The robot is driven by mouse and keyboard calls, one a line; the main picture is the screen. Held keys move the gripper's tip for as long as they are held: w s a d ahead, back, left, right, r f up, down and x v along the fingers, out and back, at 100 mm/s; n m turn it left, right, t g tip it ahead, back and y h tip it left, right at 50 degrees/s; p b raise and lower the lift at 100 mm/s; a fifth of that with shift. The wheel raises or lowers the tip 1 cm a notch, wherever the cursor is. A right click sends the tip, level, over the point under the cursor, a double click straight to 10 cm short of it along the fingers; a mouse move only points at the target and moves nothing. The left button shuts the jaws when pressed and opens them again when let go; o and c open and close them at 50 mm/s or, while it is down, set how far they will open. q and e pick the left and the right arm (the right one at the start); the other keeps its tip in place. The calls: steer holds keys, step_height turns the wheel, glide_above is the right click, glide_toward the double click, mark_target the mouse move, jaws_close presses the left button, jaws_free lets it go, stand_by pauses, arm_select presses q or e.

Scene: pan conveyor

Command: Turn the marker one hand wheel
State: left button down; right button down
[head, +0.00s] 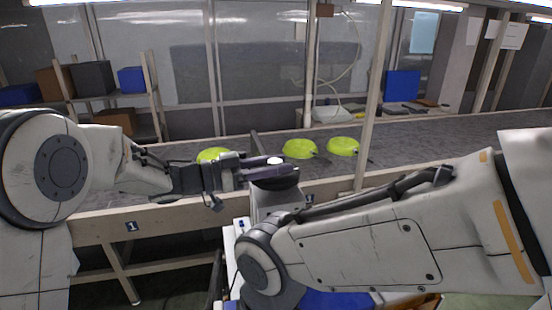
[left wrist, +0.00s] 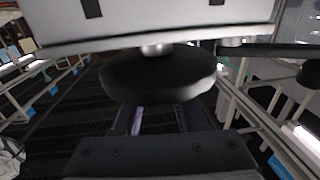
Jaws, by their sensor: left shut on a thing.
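The dark round hand wheel (head: 283,183) sits on top of a grey post at the front edge of the conveyor in the head view. My left gripper (head: 268,171) reaches in from the left at wheel height and is shut on it. In the left wrist view the wheel (left wrist: 158,75) fills the upper middle as a dark disc, with the two fingers (left wrist: 162,120) reaching toward its rim. The finger contact is partly hidden by the wheel. My right gripper is out of view.
Yellow-green pans (head: 300,149) lie on the grey conveyor belt (head: 440,136), one behind my left gripper. An upright post (head: 372,100) stands right of the wheel. My right arm crosses the foreground just below the wheel. Shelves with boxes (head: 92,78) stand at the back left.

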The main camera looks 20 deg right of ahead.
arm_select(q)
steer(key=shift+r, duration=0.1)
stand_by(0.4)
steer(key=shift+c, duration=2.3)
jaws_free()
steer(key=shift+a+b, duration=0.3)
steer(key=shift+a, duration=0.25)
steer(key=a+b, duration=0.4)
steer(key=a, duration=0.5)
steer(key=shift+s+a, duration=0.2)
steer(key=shift+s, duration=0.15)
